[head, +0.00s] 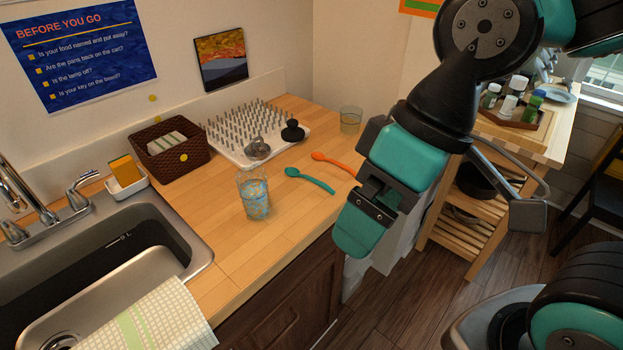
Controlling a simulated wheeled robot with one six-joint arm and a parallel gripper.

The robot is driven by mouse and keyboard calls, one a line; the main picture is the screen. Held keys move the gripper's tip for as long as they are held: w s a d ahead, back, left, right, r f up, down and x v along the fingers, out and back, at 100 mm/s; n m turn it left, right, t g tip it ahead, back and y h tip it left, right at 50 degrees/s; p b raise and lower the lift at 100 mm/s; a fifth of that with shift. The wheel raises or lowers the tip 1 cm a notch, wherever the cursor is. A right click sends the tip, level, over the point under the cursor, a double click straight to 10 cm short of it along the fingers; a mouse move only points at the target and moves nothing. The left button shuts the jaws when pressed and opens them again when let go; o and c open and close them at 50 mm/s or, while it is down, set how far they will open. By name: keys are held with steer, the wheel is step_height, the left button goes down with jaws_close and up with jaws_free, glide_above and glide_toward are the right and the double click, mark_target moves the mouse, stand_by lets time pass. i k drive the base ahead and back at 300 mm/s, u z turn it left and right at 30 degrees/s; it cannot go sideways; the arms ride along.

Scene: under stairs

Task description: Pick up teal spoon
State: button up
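The teal spoon (316,182) lies flat on the wooden counter (285,235). Its bowl points left and its handle runs right and slightly toward the front edge. My gripper (360,222) is to the right of the spoon and in front of it in the head view, over the counter's right front edge. It appears apart from the spoon. The angle does not show whether its fingers are open or shut, and I see nothing held in it.
An orange spoon (334,161) lies just behind the teal one. A patterned glass (254,196) stands to the left. A white peg rack (232,136), a brown basket (169,160) and a clear glass (350,120) stand behind. The sink (95,255) is at left.

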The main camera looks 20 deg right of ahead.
mark_target(291, 171)
steer(key=k, duration=0.65)
steer(key=z, duration=0.7)
steer(key=i, duration=1.05)
steer(key=u, duration=0.55)
steer(key=i, duration=0.45)
steer(key=u, duration=0.55)
